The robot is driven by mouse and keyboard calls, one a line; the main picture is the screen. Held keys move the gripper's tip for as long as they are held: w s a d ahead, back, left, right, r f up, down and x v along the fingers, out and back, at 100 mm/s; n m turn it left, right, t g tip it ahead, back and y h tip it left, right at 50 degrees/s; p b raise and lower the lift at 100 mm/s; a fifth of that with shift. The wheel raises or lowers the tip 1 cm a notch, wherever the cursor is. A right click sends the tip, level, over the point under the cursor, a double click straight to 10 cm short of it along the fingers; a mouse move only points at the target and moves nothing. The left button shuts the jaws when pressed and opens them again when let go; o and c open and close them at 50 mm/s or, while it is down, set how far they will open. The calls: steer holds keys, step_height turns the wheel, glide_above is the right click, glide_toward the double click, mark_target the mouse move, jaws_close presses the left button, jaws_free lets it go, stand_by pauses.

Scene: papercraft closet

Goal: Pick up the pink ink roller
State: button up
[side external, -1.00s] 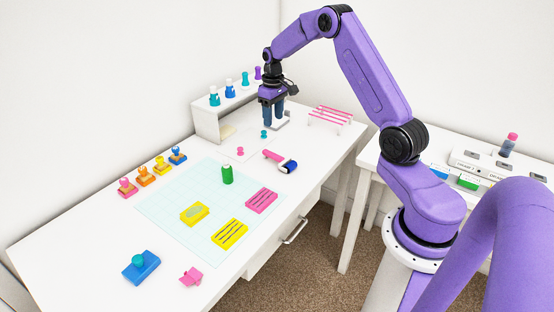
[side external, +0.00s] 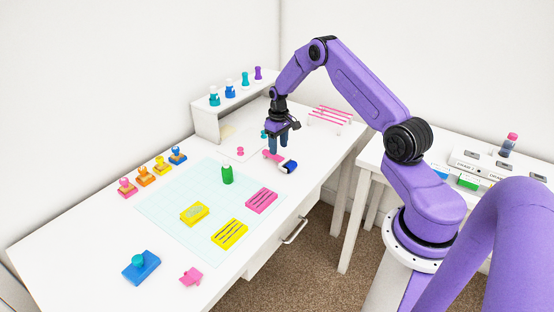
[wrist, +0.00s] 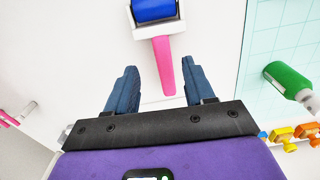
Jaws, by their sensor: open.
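The pink ink roller lies on the white table; its pink handle (wrist: 162,66) and blue drum (wrist: 153,10) show in the wrist view. In the side view its blue and white head (side external: 288,166) is to the right of my gripper (side external: 279,151). My gripper is open, and its two dark blue fingers (wrist: 155,83) stand apart with the end of the pink handle between their tips in the picture. The fingers appear above the handle, and I see no contact. In the side view the fingers partly hide the handle.
A pink-barred rack (side external: 331,114) stands behind to the right. A white shelf (side external: 207,122) with several small bottles is at the back. Stamps (side external: 162,166) line the mat's left side.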

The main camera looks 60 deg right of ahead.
mark_target(278, 156)
steer(key=shift+s+a+f, duration=0.1)
steer(key=shift+a+f, duration=0.05)
steer(key=shift+f, duration=1.2)
steer(key=shift+a+f, duration=0.1)
steer(key=shift+f, duration=1.25)
jaws_close()
